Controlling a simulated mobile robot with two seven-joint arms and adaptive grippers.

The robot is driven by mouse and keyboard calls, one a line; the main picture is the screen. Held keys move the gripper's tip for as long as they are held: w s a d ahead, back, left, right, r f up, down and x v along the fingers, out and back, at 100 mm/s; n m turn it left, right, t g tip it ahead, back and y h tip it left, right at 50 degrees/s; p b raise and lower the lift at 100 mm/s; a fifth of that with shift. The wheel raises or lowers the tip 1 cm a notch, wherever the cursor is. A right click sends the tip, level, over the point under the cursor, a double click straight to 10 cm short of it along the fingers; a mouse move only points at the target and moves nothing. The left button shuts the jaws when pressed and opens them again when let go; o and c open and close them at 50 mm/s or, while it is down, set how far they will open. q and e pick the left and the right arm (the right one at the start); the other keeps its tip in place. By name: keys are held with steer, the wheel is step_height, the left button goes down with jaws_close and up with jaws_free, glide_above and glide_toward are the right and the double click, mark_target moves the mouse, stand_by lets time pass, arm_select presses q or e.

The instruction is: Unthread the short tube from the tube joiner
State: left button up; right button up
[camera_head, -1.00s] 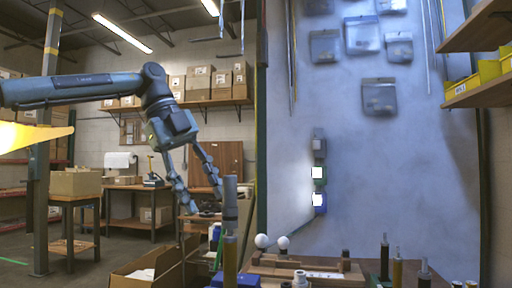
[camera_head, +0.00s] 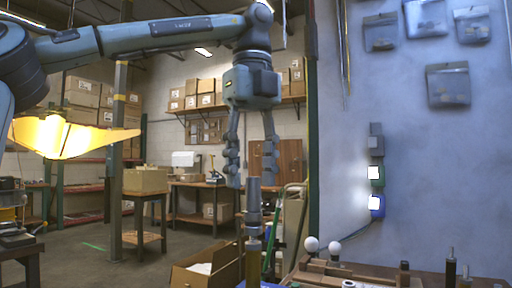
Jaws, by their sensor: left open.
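A slim upright stack shows in the lower middle of the head view. Its top is a narrow grey piece (camera_head: 254,189), which looks like the short tube. A slightly wider grey section below it looks like the tube joiner (camera_head: 254,220). A brass-coloured tube (camera_head: 253,262) stands under that. My left gripper (camera_head: 251,181) points straight down with its two fingers spread. The top of the stack shows between the fingertips, and no contact is visible. I cannot tell whether they are at the same depth. My right gripper is out of view.
Two white bulbs (camera_head: 311,244) and wooden parts (camera_head: 362,274) stand on the bench to the right. Dark-topped upright posts (camera_head: 451,265) stand farther right. An open cardboard box (camera_head: 205,268) is low on the left. A glowing yellow lamp shade (camera_head: 75,137) shows at far left.

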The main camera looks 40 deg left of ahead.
mark_target(253, 210)
arm_select(q)
steer(key=shift+f, duration=1.8)
steer(key=shift+w, duration=0.1)
jaws_close()
steer(key=c, duration=0.7)
jaws_free()
jaws_close()
steer(key=n, duration=0.4)
steer(key=shift+b, duration=0.35)
steer(key=n, duration=0.2)
steer(key=shift+d+r+n, duration=0.1)
steer(key=shift+r+n, duration=0.05)
steer(key=shift+n, duration=0.15)
